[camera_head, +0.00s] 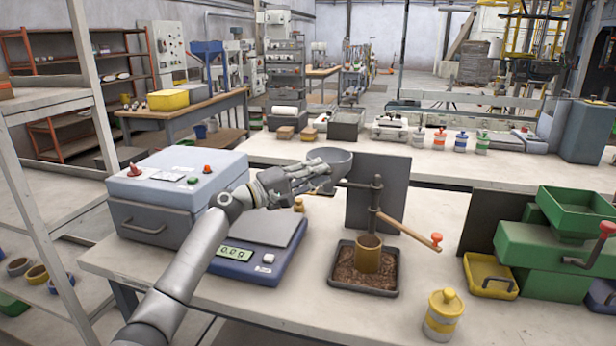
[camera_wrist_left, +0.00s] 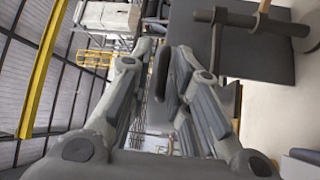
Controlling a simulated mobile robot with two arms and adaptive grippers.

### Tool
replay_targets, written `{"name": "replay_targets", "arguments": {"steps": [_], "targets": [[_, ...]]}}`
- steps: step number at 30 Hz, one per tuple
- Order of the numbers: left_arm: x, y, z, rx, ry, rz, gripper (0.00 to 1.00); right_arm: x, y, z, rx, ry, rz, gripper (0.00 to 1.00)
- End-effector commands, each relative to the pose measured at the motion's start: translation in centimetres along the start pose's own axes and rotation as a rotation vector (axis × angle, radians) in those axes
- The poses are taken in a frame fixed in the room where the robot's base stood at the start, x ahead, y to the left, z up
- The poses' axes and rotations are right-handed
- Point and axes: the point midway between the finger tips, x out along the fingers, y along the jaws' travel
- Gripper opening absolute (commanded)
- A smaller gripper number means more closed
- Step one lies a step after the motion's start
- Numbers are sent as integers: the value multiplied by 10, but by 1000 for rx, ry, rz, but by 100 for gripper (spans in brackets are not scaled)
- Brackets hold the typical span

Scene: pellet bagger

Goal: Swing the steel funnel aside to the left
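The grey steel funnel (camera_head: 334,160) is a round bowl on a short arm, left of the upright post (camera_head: 377,200) that carries it. A wooden handle with a red knob (camera_head: 436,238) reaches from the post to the front right. My left gripper (camera_head: 318,178) is at the funnel's near left side and partly covers it. In the left wrist view the fingers (camera_wrist_left: 165,70) look apart, with a dark piece between them that I cannot name surely. I cannot tell whether they touch the funnel. My right gripper is not in view.
A brass tube (camera_head: 368,254) stands in a black tray of pellets (camera_head: 365,288) below. A dark panel (camera_head: 390,175) stands behind the post. A blue scale (camera_head: 258,250) and a grey box (camera_head: 160,210) are left; a green machine (camera_head: 540,255) and a yellow-lidded jar (camera_head: 443,312) are right.

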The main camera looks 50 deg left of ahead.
Motion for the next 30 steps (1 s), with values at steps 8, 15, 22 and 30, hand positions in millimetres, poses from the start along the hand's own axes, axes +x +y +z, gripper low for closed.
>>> {"name": "replay_targets", "arguments": {"steps": [8,15,22,30], "targets": [[-33,-2,0,-3,1,-2,18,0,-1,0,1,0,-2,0],[-81,-1,0,-1,1,-1,18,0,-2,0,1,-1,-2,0],[-112,0,0,0,0,0,18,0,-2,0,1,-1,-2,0],[-119,0,0,1,-1,0,18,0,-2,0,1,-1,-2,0]]}}
